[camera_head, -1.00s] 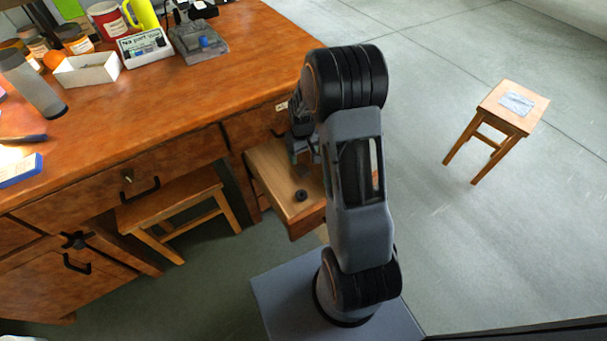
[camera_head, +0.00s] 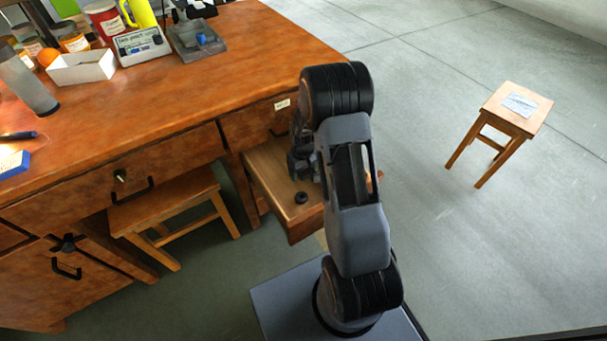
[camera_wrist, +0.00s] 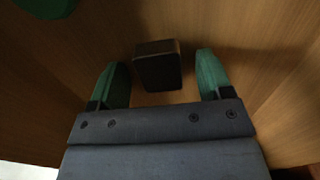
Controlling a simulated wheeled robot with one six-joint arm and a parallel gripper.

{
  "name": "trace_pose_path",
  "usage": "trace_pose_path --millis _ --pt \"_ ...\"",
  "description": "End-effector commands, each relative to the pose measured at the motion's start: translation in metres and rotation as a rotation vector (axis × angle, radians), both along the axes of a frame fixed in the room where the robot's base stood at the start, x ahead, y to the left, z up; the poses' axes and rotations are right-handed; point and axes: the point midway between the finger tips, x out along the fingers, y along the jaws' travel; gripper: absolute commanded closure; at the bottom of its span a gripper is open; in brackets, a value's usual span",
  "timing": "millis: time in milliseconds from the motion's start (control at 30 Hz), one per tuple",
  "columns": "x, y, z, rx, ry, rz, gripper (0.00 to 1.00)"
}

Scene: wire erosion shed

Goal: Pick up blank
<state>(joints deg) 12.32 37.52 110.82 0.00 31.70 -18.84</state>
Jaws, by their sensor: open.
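The blank, which I take to be a small dark block with a brown upper edge (camera_wrist: 158,68), lies on the wooden floor of the open drawer in the wrist view. My gripper (camera_wrist: 162,82) has its two green fingers spread, one on each side of the block. In the head view the open drawer (camera_head: 270,168) sticks out from the desk.
Drawer walls stand close around my gripper. A green thing (camera_wrist: 45,6) shows at the wrist view's top left. The cluttered desk (camera_head: 160,100) is left; a stool (camera_head: 514,108) stands right on open floor.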

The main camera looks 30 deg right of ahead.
Motion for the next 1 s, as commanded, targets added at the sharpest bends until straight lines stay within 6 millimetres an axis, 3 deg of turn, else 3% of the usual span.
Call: trace_pose_path --millis 133,767,1000 --pt "0.0003 0.0001 0.0012 0.0 -0.001 0.0 0.3" --pt "0.0002 0.0002 0.0014 0.0 -0.001 0.0 0.9" --pt "0.0005 0.0001 0.0023 -0.001 -0.002 0.0 0.91"
